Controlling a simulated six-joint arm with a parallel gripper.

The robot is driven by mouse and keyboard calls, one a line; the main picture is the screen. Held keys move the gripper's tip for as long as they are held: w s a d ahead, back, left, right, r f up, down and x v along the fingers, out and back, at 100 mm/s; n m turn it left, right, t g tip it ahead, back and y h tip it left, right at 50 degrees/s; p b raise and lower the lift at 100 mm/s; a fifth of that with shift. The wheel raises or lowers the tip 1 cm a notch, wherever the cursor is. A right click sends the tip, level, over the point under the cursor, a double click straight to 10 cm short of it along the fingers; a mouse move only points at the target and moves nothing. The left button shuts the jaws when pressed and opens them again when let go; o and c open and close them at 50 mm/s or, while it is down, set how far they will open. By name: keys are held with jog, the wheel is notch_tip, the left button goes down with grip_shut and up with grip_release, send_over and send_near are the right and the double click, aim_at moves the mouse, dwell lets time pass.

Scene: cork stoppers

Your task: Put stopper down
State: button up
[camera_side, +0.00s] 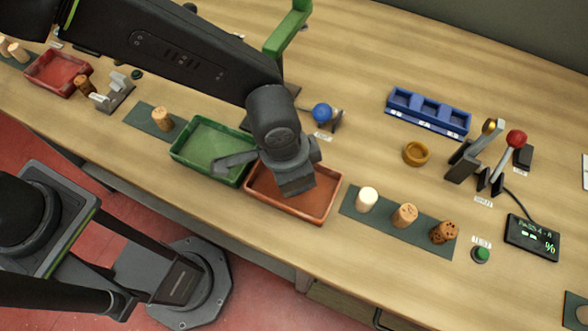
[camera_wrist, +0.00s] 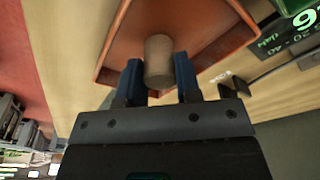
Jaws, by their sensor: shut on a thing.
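My gripper (camera_wrist: 158,78) is shut on a tan cork stopper (camera_wrist: 158,58), which stands between its two blue fingers in the wrist view. Behind the stopper in that view is the orange-brown tray (camera_wrist: 230,45). In the side view my gripper (camera_side: 298,190) points down over the same tray (camera_side: 325,205). The held stopper is hidden behind my gripper there. I cannot tell whether the stopper touches the tray floor.
A green tray (camera_side: 190,158) adjoins on the left. A dark mat (camera_side: 385,212) on the right holds a white stopper (camera_side: 367,199), a tan stopper (camera_side: 405,215) and a dark stopper (camera_side: 444,232). A blue rack (camera_side: 428,112), ochre dish (camera_side: 415,154) and red-knobbed lever (camera_side: 515,140) stand farther right.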

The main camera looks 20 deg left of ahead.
jog(key=o, duration=0.9)
jog(key=shift+f, duration=0.1)
notch_tip(320, 180, up, 12)
jog(key=s+a, duration=0.1)
jog(key=shift+s+a, duration=0.15)
